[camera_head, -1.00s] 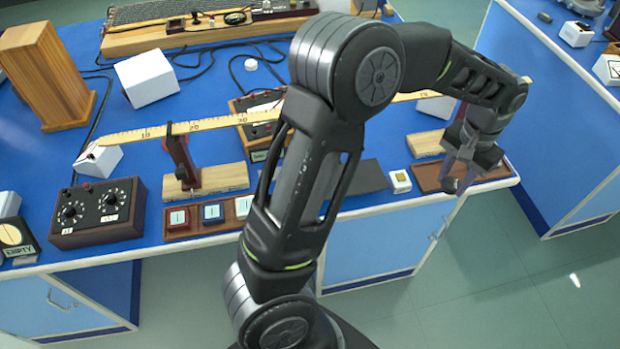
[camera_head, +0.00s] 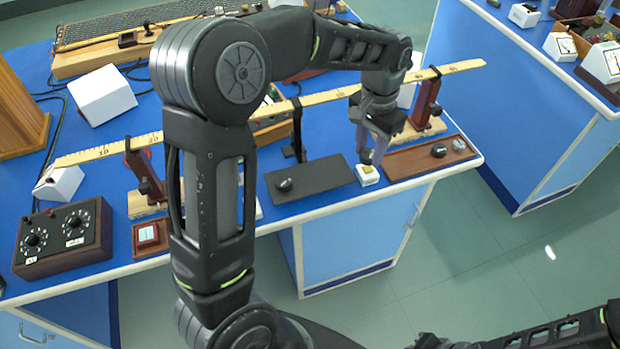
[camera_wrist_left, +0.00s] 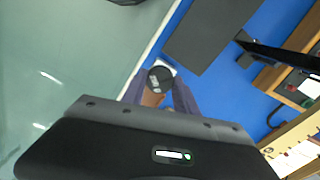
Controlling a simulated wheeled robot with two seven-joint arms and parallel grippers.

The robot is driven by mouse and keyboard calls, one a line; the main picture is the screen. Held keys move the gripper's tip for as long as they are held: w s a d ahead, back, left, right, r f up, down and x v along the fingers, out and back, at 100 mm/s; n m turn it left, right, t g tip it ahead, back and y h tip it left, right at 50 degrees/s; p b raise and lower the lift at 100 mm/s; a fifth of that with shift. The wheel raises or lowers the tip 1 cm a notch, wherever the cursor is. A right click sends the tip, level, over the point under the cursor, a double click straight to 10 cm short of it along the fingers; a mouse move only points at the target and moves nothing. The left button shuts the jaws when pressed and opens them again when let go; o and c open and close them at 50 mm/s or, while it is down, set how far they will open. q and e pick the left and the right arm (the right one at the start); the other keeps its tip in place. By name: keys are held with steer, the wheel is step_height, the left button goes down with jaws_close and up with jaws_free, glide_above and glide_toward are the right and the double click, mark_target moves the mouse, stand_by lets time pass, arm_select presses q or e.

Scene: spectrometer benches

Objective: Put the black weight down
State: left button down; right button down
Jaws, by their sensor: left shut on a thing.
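My left gripper (camera_head: 372,157) is over the front of the blue bench, just above and behind a small white block with a yellowish top (camera_head: 367,176). In the wrist view its two fingers (camera_wrist_left: 160,95) are shut on a black weight (camera_wrist_left: 160,77), whose round dark top faces the camera. Part of the white block shows behind it. Another black weight (camera_head: 285,185) rests on the dark grey mat (camera_head: 318,175). My right gripper (camera_head: 435,342) is only partly visible at the bottom edge.
A brown tray (camera_head: 405,163) at right holds a dark weight (camera_head: 438,150) and a grey piece (camera_head: 458,144). A long ruler beam (camera_head: 330,95) spans the bench behind the gripper, with a red-brown stand (camera_head: 426,103) near its right end. The mat is mostly bare.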

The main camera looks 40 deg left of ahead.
arm_select(q)
steer(key=s+a+r+m+b, duration=0.3)
steer(key=s+a+r+m, duration=0.2)
steer(key=s+a+m, duration=0.4)
steer(key=shift+a+r+m, duration=0.2)
steer(key=shift+r+m, duration=0.15)
steer(key=shift+m, duration=0.65)
glide_above(311, 178)
steer(key=shift+f, duration=3.15)
steer(key=shift+f, duration=1.9)
steer(key=shift+f, duration=0.1)
